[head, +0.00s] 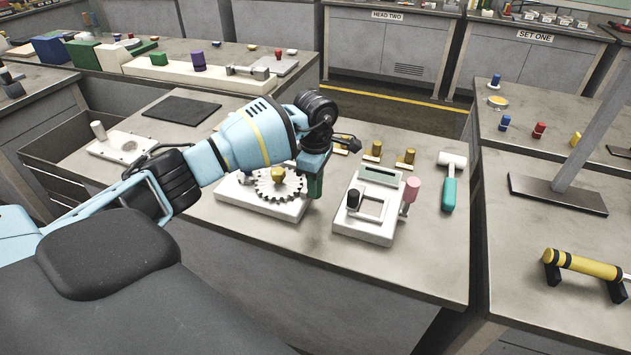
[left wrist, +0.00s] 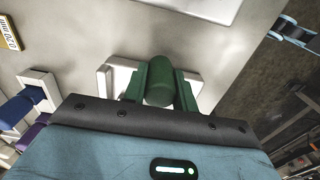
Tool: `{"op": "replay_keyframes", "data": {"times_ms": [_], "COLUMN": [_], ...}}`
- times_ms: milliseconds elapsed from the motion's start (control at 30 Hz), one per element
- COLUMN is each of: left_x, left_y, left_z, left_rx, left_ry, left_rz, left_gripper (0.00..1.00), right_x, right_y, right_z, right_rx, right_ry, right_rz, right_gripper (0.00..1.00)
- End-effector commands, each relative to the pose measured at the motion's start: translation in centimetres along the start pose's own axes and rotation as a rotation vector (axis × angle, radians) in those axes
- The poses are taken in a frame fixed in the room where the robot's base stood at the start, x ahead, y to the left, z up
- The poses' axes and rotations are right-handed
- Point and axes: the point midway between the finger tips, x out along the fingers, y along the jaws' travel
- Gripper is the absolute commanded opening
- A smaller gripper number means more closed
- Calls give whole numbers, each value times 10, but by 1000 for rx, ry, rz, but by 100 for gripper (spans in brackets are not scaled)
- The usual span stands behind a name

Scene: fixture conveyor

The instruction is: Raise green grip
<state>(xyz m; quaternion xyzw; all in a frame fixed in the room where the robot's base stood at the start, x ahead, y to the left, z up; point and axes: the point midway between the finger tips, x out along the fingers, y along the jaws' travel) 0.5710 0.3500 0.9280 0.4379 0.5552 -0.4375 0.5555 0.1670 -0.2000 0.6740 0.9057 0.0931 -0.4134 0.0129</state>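The green grip (left wrist: 159,80) is a short, rounded green cylinder in the left wrist view. It stands between the two dark green fingers of my left gripper (left wrist: 162,82), which lie close against it on both sides. A white piece (left wrist: 108,80) shows behind it. In the head view my left gripper (head: 315,188) points down at the right end of the white fixture with the toothed wheel (head: 262,206). There the green of the fingers and of the grip run together, and the grip's lower end is hard to make out. My right gripper is not in view.
Close to the right stands a white fixture (head: 378,233) with a black knob (head: 353,199) and a pink grip (head: 412,190). A white-and-teal mallet (head: 449,183) lies further right. Brass pieces (head: 374,151) stand behind. The front of the table is clear.

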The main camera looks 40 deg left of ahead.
Motion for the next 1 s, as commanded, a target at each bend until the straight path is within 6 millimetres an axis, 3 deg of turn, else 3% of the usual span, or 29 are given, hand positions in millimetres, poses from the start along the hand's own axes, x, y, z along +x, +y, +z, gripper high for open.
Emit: {"op": "replay_keyframes", "data": {"times_ms": [33,200,367,600,833,867,1000], "left_x": [0,0,-3,-31,-30,-30,-29], "left_y": [0,0,0,1,1,1,1], "left_z": [0,0,0,0,0,0,0], "left_rx": [0,0,0,-1,-1,-1,-1], "left_ry": [0,0,0,-2,-2,-3,-2], "left_rz": [0,-1,0,4,3,4,3], "left_gripper": [19,0,0,0,0,32,49], "right_x": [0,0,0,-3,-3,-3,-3], "right_y": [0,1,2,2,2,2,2], "right_z": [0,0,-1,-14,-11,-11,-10], "right_rx": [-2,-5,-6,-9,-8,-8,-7], "right_ry": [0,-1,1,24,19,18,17], "right_rz": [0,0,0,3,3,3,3], "right_gripper": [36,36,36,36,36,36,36]}}
